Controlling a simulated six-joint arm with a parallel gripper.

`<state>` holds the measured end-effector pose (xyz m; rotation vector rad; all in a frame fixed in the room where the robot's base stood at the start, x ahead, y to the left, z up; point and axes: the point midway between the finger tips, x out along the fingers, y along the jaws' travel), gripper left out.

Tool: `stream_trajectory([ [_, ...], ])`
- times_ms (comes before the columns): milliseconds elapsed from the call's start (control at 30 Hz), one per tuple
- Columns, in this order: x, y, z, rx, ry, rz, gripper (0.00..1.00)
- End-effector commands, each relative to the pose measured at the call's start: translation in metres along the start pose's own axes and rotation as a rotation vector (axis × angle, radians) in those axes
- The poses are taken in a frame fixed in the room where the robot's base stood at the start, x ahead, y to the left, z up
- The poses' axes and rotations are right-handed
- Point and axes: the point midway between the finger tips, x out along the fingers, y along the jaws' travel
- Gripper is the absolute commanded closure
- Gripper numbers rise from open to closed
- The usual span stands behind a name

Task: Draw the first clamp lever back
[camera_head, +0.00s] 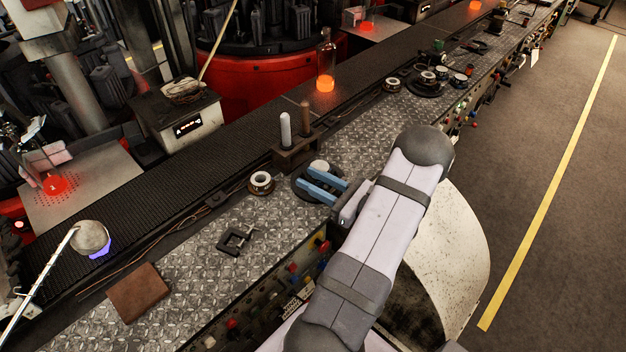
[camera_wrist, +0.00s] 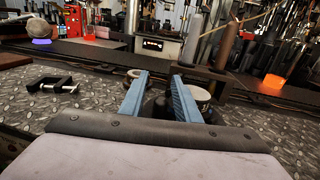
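My gripper (camera_head: 305,178) has two blue fingers reaching left over a round black fixture (camera_head: 300,196) with a pale-topped cylinder (camera_head: 319,166) on it. The fingers stand apart with a gap between them. In the wrist view, my gripper (camera_wrist: 160,76) has a dark part (camera_wrist: 158,102) low between its fingers. I cannot tell whether this is the clamp lever or whether a finger touches it. The pale-topped cylinder (camera_wrist: 202,97) shows beyond the right finger. The fingers and my wrist hide much of the fixture, and no lever is clearly visible there.
A pale ring (camera_head: 261,182) and a dark stand with two rods (camera_head: 295,150) are close by. A black C-shaped clamp (camera_head: 237,240) and a brown block (camera_head: 138,293) lie left on the metal bench. Similar fixtures (camera_head: 428,82) stand farther back.

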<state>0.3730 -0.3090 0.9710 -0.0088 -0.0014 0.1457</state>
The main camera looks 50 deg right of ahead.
Motion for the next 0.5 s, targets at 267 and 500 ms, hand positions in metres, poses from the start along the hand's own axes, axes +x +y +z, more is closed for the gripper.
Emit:
stream_trajectory([
  [267,-0.016,-0.003,0.0,-0.002,0.001,-0.009,0.68],
  [500,-0.047,-0.002,0.0,-0.002,0.0,-0.009,0.68],
])
